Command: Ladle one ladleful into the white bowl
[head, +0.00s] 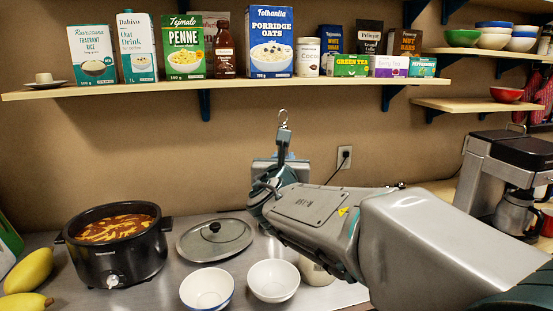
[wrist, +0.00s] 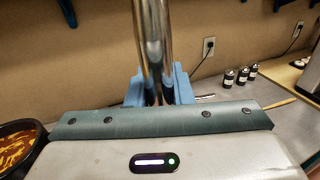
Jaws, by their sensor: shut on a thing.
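My gripper (wrist: 158,92) is shut on the ladle's shiny metal handle (wrist: 153,35), which stands roughly upright between the blue fingers. In the head view the ladle's hooked top (head: 283,118) rises above my gripper (head: 281,160); its bowl is hidden in both views. The black slow cooker (head: 112,262), open and full of orange-red soup (head: 117,228), stands at the left. It also shows at the left edge of the wrist view (wrist: 12,162). The white bowl (head: 273,281) stands on the counter below my arm. A bowl with a blue outside (head: 207,290) stands just left of it.
The cooker's glass lid (head: 214,239) lies on the counter behind the bowls. A cream container (head: 316,270) is partly hidden by my arm. Yellow fruit (head: 28,270) lies left of the cooker. A shelf of groceries (head: 230,87) hangs above; a coffee machine (head: 505,175) stands at right.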

